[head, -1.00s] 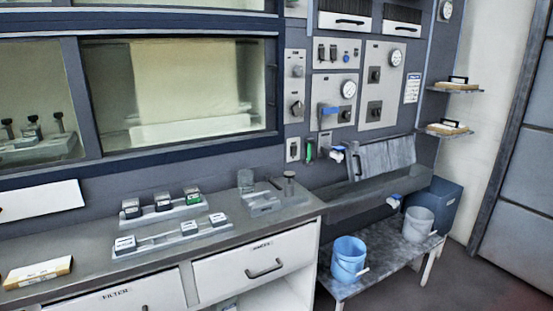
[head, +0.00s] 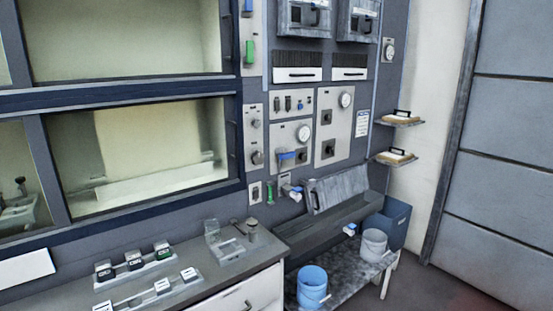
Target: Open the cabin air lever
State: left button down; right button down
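Several levers and valves show on the dark wall panel, and I cannot read which one is marked cabin air. A blue lever (head: 287,156) lies level on a grey plate below a round gauge (head: 304,132). A green lever (head: 249,52) hangs upright on a narrow plate at the upper left of the panel. A smaller green handle (head: 269,192) is low on the wall, beside a blue-handled valve (head: 293,191). Another blue handle (head: 350,229) is at the trough's front. Neither of my grippers is in view.
A grey counter (head: 212,280) with several small labelled blocks is at the lower left. A low bench holds a blue bucket (head: 312,284) and a grey bucket (head: 374,244) below the sloped trough (head: 330,222). Two small shelves (head: 402,121) stick out right of the panel. Floor shows at lower right.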

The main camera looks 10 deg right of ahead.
aim_at(282, 157)
jog(key=i+l, duration=0.55)
jog(key=i+l+u, duration=0.15)
jog(key=i+l, duration=0.4)
jog(key=l, duration=0.15)
